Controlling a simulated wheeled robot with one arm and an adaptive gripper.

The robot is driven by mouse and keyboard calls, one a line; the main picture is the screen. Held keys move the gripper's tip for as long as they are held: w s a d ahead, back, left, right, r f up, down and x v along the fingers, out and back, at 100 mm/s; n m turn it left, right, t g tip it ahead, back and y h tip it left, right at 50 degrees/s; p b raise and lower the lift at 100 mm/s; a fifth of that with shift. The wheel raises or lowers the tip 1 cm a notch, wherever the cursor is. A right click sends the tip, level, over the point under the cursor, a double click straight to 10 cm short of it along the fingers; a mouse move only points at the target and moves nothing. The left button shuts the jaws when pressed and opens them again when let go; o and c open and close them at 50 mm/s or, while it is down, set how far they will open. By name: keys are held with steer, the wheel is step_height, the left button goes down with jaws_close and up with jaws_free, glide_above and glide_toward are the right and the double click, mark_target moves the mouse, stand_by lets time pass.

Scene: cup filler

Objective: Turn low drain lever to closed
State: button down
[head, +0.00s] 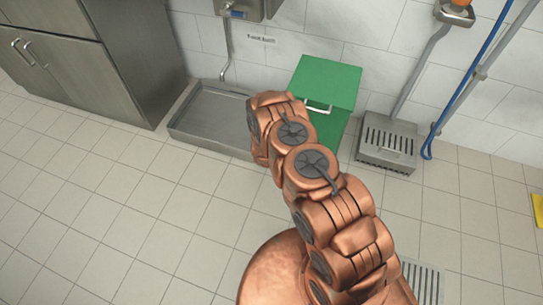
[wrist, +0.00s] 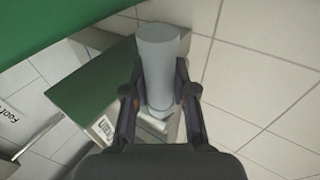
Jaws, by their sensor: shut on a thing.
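My gripper (wrist: 160,98) shows in the wrist view with its two dark fingers on either side of a plain grey cylinder (wrist: 158,55). It is shut on this cylinder. Below and to the left is a dark green surface (wrist: 85,92) with a pale labelled part (wrist: 106,128) at its edge; the label is too small to read surely. In the head view my copper arm reaches toward the green box (head: 325,82) by the wall and hides my gripper. I cannot make out a drain lever for sure in either view.
A shallow grey floor tray (head: 215,112) lies left of the green box. A steel cabinet (head: 70,60) stands at the far left. A slotted grey box (head: 388,143) and a blue hose (head: 470,85) are at the right. Open tiled floor (head: 120,220) lies at the left front.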

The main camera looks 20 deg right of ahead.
steer(key=shift+w+a+r, duration=0.15)
steer(key=shift+w, duration=0.05)
steer(key=c, duration=1.3)
jaws_free()
steer(key=o, duration=0.4)
steer(key=shift+s+d, duration=0.1)
steer(key=shift+d, duration=0.1)
steer(key=shift+s, duration=0.1)
steer(key=shift+s+a+r, duration=0.2)
steer(key=shift+s+r, duration=0.15)
steer(key=shift+r, duration=0.1)
steer(key=shift+v, duration=5.3)
